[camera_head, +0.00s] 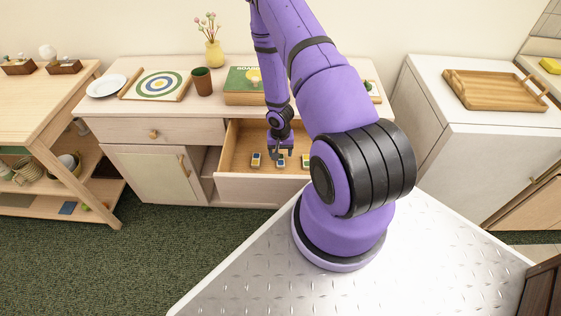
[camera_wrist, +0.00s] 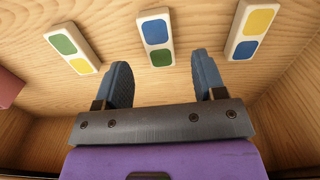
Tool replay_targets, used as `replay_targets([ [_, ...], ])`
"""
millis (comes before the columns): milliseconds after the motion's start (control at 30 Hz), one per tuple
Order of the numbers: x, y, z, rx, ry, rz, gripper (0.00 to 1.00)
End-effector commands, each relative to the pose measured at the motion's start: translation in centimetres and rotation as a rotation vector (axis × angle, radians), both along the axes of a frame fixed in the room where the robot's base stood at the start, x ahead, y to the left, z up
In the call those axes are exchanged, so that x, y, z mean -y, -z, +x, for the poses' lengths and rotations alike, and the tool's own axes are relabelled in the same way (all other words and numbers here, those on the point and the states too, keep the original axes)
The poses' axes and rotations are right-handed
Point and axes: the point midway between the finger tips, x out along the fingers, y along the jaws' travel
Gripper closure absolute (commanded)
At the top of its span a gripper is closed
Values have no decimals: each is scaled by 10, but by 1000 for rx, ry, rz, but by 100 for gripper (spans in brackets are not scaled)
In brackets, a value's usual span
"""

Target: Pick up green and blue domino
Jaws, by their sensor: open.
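The green and blue domino (camera_wrist: 156,38) lies flat in the wrist view, blue half farther up and green half toward my gripper. It is the middle one of three pale dominoes on the wooden drawer floor; in the head view the middle domino (camera_head: 281,162) is small, just below my gripper (camera_head: 280,151). In the wrist view my gripper (camera_wrist: 161,60) is open and empty, its two dark fingers apart. The green and blue domino lies in line with the gap between them. Whether the fingertips are at its height I cannot tell.
A green and yellow domino (camera_wrist: 73,48) lies left and a yellow and blue domino (camera_wrist: 251,30) right. A reddish thing (camera_wrist: 8,88) shows at the left edge. The open drawer (camera_head: 240,188) has raised walls around them. The cabinet top above holds a cup (camera_head: 202,82) and a game box (camera_head: 240,98).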

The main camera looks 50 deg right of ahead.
Motion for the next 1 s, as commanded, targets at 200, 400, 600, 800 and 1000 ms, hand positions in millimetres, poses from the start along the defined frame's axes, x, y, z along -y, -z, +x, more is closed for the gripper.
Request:
replay_targets([
  [200, 0, 29, -1, -3, -2, 1, 36],
  [400, 1, 39, 0, -1, -1, 1, 36],
  [600, 1, 40, 0, -1, -1, 1, 36],
  [800, 1, 39, 0, -1, -1, 1, 80],
  [1000, 1, 39, 0, -1, -1, 1, 90],
])
